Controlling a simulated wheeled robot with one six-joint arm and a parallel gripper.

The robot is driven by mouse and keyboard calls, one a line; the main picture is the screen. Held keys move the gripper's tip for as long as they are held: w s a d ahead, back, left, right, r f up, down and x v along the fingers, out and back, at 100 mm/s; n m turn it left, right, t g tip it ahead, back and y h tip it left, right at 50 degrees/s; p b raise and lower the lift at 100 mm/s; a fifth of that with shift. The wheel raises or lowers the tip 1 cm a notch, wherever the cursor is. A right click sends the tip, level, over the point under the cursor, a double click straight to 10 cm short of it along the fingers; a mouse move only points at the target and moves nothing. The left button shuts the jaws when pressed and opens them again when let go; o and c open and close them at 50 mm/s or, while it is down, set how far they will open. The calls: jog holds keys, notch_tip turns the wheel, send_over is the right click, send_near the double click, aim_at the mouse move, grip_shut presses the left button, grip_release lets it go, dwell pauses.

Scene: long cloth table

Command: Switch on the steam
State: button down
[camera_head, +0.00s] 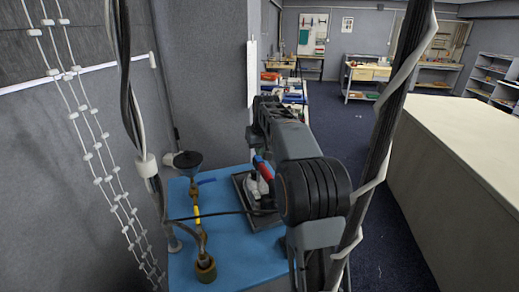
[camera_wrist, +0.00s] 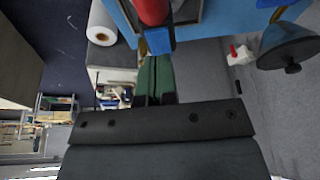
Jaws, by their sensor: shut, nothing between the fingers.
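A brass pipe (camera_head: 194,190) with a yellow band (camera_head: 197,214) stands on the blue table (camera_head: 240,268). A blue lever (camera_head: 207,181) sticks out from its upper part, below a dark funnel-shaped top (camera_head: 187,160). The funnel-shaped top also shows in the wrist view (camera_wrist: 290,46). A steam iron (camera_head: 257,186) with a red handle rests on a dark tray (camera_head: 240,185) to the right of the pipe. In the wrist view, my gripper (camera_wrist: 155,58) is shut and empty, close to the handle's blue end (camera_wrist: 160,41). Contact cannot be told. My arm hides the gripper in the head view.
A dark hose (camera_head: 220,214) runs from the pipe area towards the iron. A grey wall stands close behind and left of the blue table. A long pale table (camera_head: 470,140) stands to the right across a dark floor. A white roll (camera_wrist: 101,25) shows in the wrist view.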

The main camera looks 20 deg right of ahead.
jog(key=v, duration=1.2)
jog(key=shift+r, duration=0.45)
jog(key=shift+w+a, duration=0.1)
